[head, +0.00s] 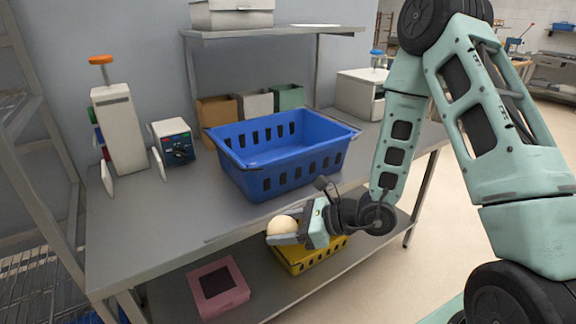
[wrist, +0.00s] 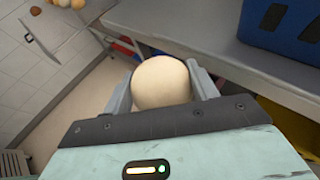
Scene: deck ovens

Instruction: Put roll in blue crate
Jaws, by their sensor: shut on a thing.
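The roll (head: 282,226) is pale and round. My gripper (head: 288,236) is shut on it, in front of the table's front edge and below the blue crate. In the wrist view the roll (wrist: 161,83) sits between the two fingers of my gripper (wrist: 163,88). The blue crate (head: 283,180) stands upright on the grey table, with slotted walls and an open top. Its visible inside looks empty, though the near part of its floor is hidden. A corner of the crate shows at the top right of the wrist view (wrist: 285,30).
A blue control box (head: 174,142) and white dispenser (head: 118,130) stand there. Small bins (head: 254,104) stand behind the crate under a shelf (head: 270,32). A yellow crate (head: 300,260) and pink box (head: 218,288) are below.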

